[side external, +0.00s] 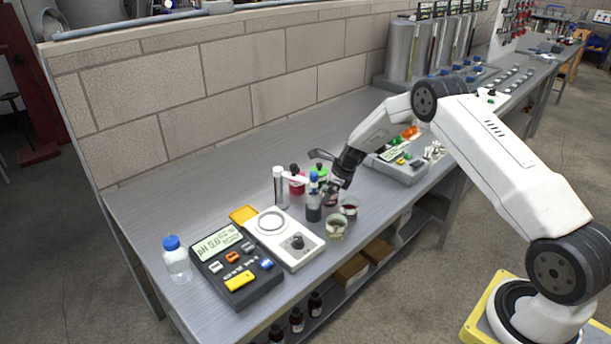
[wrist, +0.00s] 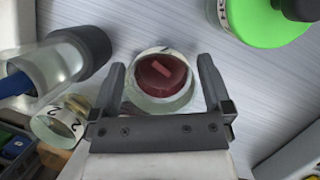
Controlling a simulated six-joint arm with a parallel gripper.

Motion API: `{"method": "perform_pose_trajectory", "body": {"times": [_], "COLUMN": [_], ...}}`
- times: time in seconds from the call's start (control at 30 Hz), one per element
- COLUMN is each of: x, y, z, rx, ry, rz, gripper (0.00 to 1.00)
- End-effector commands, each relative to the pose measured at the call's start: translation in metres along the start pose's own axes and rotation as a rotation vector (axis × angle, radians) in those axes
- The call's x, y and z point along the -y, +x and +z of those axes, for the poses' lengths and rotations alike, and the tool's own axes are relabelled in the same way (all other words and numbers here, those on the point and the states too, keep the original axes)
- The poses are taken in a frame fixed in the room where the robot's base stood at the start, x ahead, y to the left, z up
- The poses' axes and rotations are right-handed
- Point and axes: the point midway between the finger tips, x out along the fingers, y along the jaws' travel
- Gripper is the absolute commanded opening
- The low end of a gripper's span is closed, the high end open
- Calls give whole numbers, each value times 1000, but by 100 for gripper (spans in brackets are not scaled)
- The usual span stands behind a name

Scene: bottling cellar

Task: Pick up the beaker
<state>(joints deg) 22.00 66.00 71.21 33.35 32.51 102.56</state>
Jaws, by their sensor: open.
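A glass beaker with red contents (wrist: 163,82) stands between the two fingers of my open gripper (wrist: 162,88) in the wrist view, and the fingers do not close on it. In the side view my gripper (side external: 332,187) is low over the bench among the glassware. A reddish vessel (side external: 330,199) shows just below the fingers there, partly hidden, and seems to be the same beaker.
A green cap (wrist: 252,15) is at upper right there.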

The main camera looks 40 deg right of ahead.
Motion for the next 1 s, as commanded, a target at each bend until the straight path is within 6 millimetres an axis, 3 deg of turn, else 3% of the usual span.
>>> {"method": "perform_pose_trajectory", "body": {"times": [0.2,0.7,0.93,0.97,1.0], "x": [0,0,0,0,0], "y": [11,11,11,11,11], "z": [0,0,0,0,0], "rx": [0,0,0,0,1], "ry": [0,-1,-1,-1,-1], "rz": [-2,-2,-2,-2,-2], "gripper": [100,100,27,20,20]}}
